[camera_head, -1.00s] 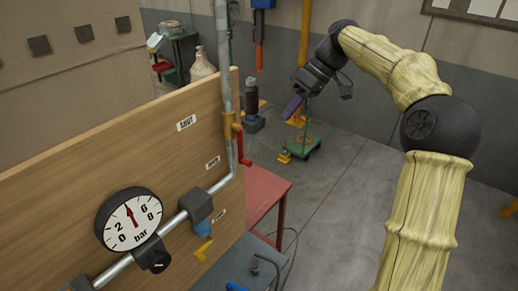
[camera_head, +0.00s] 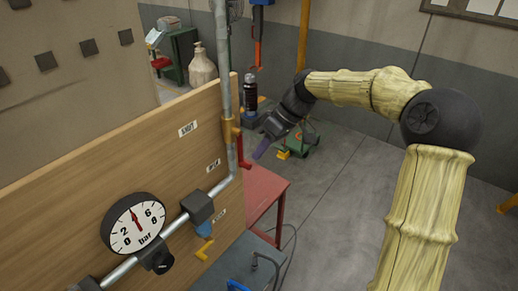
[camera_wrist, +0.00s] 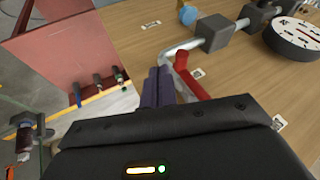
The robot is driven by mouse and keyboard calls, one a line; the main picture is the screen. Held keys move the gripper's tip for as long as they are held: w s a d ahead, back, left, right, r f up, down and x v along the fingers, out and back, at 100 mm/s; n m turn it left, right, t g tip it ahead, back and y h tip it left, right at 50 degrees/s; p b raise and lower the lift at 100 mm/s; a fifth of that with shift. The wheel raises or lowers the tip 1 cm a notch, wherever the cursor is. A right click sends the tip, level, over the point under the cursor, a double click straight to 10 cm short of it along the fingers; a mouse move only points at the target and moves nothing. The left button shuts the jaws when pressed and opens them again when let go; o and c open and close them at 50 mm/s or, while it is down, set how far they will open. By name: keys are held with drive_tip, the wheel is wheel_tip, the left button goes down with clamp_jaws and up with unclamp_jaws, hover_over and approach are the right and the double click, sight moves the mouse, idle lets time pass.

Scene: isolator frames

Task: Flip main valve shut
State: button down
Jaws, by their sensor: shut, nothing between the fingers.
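The valve with a brass-coloured body (camera_head: 230,131) sits on the vertical grey pipe at the wooden panel's right edge. Its red lever (camera_head: 242,155) hangs down along the pipe, and shows large in the wrist view (camera_wrist: 191,77). My gripper (camera_head: 261,149) has purple fingers and is just right of the lever's lower part in the head view. In the wrist view its fingers (camera_wrist: 158,84) are together and empty, close beside the lever. I cannot tell whether they touch it. A SHUT label (camera_head: 188,128) is on the panel left of the valve.
A pressure gauge (camera_head: 134,224) and a dark block (camera_head: 197,206) sit on the lower pipe. A smaller yellow handle (camera_head: 204,249) is below them. A red table (camera_head: 265,190) stands under my gripper. Open floor (camera_head: 335,215) lies to the right.

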drive_tip(key=shift+s+a+f, duration=0.15)
drive_tip(key=shift+s+a, duration=0.3)
drive_tip(key=shift+s, duration=0.25)
